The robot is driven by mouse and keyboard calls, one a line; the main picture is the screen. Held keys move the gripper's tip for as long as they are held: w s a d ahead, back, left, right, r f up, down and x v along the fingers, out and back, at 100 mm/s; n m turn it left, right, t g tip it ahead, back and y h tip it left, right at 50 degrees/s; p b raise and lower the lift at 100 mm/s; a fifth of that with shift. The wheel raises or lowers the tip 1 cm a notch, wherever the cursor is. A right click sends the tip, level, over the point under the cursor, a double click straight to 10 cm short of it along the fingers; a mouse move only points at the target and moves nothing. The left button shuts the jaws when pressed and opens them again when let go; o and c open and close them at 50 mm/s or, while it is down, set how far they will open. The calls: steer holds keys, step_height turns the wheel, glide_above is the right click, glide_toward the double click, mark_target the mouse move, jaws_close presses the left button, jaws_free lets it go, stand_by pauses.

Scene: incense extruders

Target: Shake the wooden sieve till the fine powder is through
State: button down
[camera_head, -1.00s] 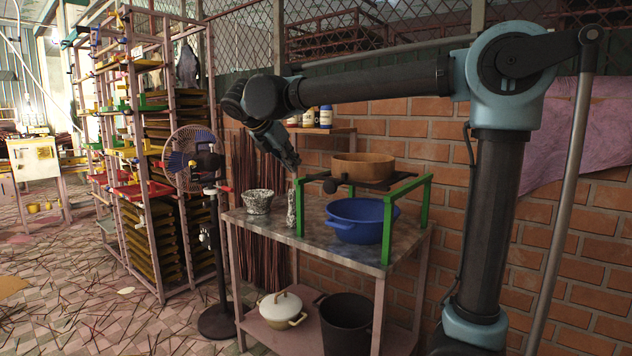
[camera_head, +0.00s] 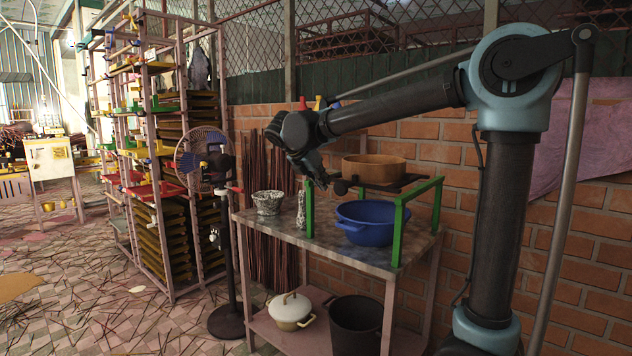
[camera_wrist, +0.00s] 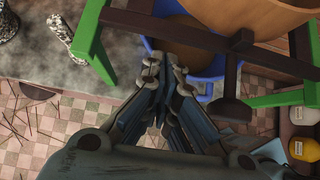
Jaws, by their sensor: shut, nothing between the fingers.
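The round wooden sieve (camera_head: 375,168) sits on a dark carrier across the green frame (camera_head: 398,232). Its rim also shows at the top of the wrist view (camera_wrist: 250,18). A dark handle with a rounded knob (camera_head: 340,187) sticks out from the carrier; it also shows in the wrist view (camera_wrist: 230,110). The blue basin (camera_head: 370,232) stands under the sieve, with a brown surface inside it in the wrist view. My gripper (camera_head: 323,183) is shut and empty, close beside the knob. Its fingertips (camera_wrist: 165,70) point towards the carrier. The sieve's contents are hidden.
The metal-topped table (camera_head: 340,255) also bears a speckled bowl (camera_head: 268,203) and a speckled cylinder (camera_head: 301,208). A pedestal fan (camera_head: 204,160) stands at the left. A brick wall (camera_head: 550,260) is close behind. A cream pot (camera_head: 290,310) and dark pot (camera_head: 355,325) stand below.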

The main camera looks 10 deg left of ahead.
steer(key=shift+w+d, duration=0.4)
steer(key=shift+w, duration=0.35)
steer(key=w, duration=0.1)
steer(key=w+d, duration=0.1)
steer(key=w, duration=0.1)
steer(key=w+d, duration=0.1)
steer(key=shift+w+d, duration=0.25)
steer(key=s+a+f+v, duration=0.1)
steer(key=f+v, duration=0.1)
steer(key=v, duration=1.1)
steer(key=shift+s, duration=0.35)
steer(key=shift+s+f, duration=0.1)
